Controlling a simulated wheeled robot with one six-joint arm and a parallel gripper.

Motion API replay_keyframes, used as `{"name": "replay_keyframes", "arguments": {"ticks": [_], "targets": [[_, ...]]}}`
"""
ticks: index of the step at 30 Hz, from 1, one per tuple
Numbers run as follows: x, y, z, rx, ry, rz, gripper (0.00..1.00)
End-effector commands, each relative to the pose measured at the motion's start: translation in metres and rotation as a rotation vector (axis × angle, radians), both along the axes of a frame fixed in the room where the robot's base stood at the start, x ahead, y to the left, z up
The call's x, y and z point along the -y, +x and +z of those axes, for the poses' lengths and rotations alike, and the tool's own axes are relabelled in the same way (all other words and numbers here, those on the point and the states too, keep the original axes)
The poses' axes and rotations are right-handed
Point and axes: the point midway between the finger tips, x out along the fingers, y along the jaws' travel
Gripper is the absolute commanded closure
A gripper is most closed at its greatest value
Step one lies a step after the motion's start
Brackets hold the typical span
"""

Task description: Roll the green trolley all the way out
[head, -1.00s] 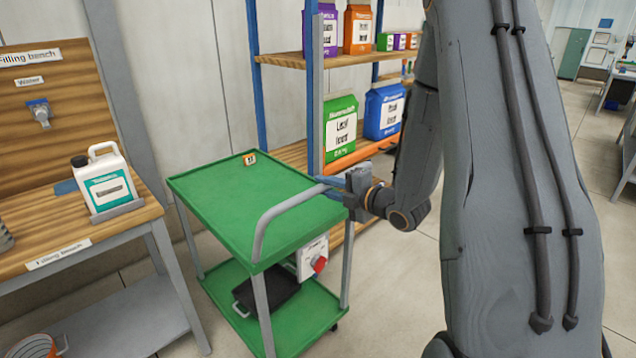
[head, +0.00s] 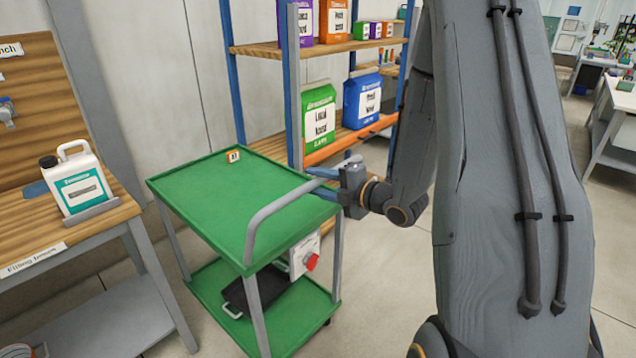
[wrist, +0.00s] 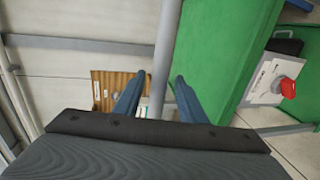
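The green trolley (head: 200,190) has two shelves and a grey handle (head: 262,208). It stands between the filling bench and the shelving. My gripper (head: 325,180) is at the right end of the handle. In the wrist view the grey handle bar (wrist: 166,50) runs between the two blue fingers of my gripper (wrist: 160,90). The trolley (wrist: 215,55) carries a white box with a red knob (wrist: 288,90), also seen in the head view (head: 305,257).
The filling bench (head: 40,225) with a white jug (head: 80,180) stands close on the left. Shelving (head: 300,50) with bags is behind. A black tray (head: 245,290) lies on the trolley's lower shelf. Open floor (head: 385,265) lies on the right.

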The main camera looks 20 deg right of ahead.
Motion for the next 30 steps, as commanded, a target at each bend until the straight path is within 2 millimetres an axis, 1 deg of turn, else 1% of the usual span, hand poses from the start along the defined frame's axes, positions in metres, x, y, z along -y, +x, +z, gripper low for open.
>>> {"name": "replay_keyframes", "arguments": {"ticks": [8,11,18,21,25,30], "targets": [[0.002,-0.003,0.001,0.001,0.0,0.0,0.63],[0.007,-0.011,0.003,0.002,0.0,-0.003,0.63],[0.026,-0.045,0.01,0.002,0.0,-0.005,0.63],[0.031,-0.056,0.012,0.001,0.0,-0.004,0.63],[0.035,-0.066,0.015,0.0,-0.001,-0.003,0.63],[0.035,-0.069,0.015,0.0,0.0,0.0,0.63]]}}
